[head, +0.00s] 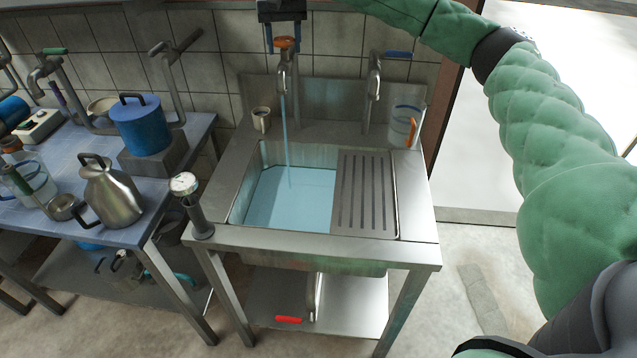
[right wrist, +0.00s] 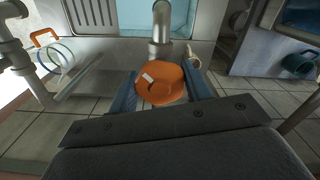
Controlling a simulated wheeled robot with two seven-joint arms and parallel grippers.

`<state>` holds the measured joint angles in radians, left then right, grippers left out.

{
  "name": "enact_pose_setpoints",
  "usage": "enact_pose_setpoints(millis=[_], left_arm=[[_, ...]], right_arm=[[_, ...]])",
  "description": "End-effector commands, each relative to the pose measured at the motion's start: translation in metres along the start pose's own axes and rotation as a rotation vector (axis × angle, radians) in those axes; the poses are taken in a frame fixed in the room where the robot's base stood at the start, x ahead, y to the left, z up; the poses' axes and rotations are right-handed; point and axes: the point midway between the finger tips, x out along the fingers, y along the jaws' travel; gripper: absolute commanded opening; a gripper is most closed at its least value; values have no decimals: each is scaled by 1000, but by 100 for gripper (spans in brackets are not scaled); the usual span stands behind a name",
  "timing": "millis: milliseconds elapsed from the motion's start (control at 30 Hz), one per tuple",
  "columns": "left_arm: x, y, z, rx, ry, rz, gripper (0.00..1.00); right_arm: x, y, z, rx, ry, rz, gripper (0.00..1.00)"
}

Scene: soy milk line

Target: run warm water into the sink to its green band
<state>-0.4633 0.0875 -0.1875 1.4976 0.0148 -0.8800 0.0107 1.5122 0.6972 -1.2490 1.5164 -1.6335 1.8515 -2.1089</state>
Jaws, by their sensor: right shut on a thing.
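The steel sink (head: 213,213) has pale blue water (head: 290,205) in its basin. I cannot make out a green band on the basin walls. The left tap (head: 284,80) has an orange handle (head: 287,42), and a thin stream of water (head: 286,135) falls from it into the basin. My right gripper (head: 284,36) is shut on this orange handle from above. In the right wrist view the orange handle (right wrist: 160,84) sits between the two fingers. The right tap (head: 374,80) has a blue handle (head: 398,54). My left gripper is out of view.
A slotted drainboard (head: 364,195) covers the basin's right part. A dial gauge (head: 184,184) stands at the sink's left edge. A cup (head: 261,120) and a clear jug (head: 404,120) stand on the back ledge. A red-handled valve (head: 289,320) is under the sink. A blue-topped table (head: 60,215) adjoins left.

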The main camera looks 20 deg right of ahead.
Motion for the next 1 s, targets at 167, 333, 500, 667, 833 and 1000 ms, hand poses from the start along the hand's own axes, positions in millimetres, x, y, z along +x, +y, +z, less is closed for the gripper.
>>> enact_pose_setpoints(millis=[167, 333, 500, 667, 833, 1000], left_arm=[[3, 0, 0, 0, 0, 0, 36], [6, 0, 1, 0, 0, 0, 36], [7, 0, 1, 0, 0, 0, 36], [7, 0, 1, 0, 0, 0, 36], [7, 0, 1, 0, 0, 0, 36], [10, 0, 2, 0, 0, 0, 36]], right_arm=[[1, 0, 0, 89, 0, 0, 34], [1, 0, 0, 259, 0, 0, 34], [0, 0, 0, 378, 0, 0, 34], [0, 0, 0, 401, 0, 0, 34], [0, 0, 0, 403, 0, 0, 34], [1, 0, 0, 508, 0, 0, 34]])
